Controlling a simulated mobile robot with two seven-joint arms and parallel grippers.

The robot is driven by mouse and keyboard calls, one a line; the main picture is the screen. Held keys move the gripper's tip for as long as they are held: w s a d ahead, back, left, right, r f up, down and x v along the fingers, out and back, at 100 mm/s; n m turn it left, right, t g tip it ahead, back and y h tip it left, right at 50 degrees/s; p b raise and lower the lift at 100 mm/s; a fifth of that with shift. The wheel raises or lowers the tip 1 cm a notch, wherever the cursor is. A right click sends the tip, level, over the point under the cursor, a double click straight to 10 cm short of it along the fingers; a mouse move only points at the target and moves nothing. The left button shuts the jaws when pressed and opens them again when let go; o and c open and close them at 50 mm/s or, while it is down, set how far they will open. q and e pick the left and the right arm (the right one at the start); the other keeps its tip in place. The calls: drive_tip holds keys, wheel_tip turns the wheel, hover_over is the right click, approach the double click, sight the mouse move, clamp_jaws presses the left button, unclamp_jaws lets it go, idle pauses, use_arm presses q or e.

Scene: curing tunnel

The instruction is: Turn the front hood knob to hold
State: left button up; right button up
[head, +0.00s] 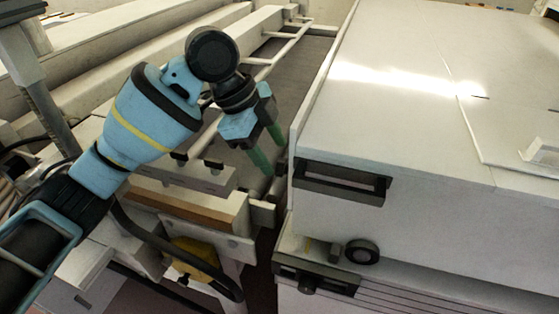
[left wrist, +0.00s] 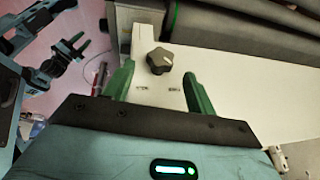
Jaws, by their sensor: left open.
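A dark lobed knob (left wrist: 159,61) shows in the left wrist view on a white panel, with small unreadable markings below it. It lies ahead of and between the green fingers of my left gripper (left wrist: 158,88), which is open and empty. In the head view my left gripper (head: 265,155) points down beside the left edge of the white hood (head: 400,110). A round black knob (head: 361,252) sits low on the front below the hood; I cannot tell whether it is the same knob. My right gripper (left wrist: 78,48) shows small at the left wrist view's left edge; its opening is unclear.
A dark recessed handle (head: 343,182) is on the hood front. A conveyor frame with rails (head: 280,50) runs back on the left of the hood. A wooden-edged white block (head: 185,200) stands below my left arm. A dark roller (left wrist: 235,30) lies beyond the knob.

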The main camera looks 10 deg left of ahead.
sight(278, 161)
use_arm(q)
drive_tip(key=shift+x, duration=2.15)
use_arm(e)
drive_tip(key=shift+w, duration=0.2)
drive_tip(key=shift+a, duration=0.1)
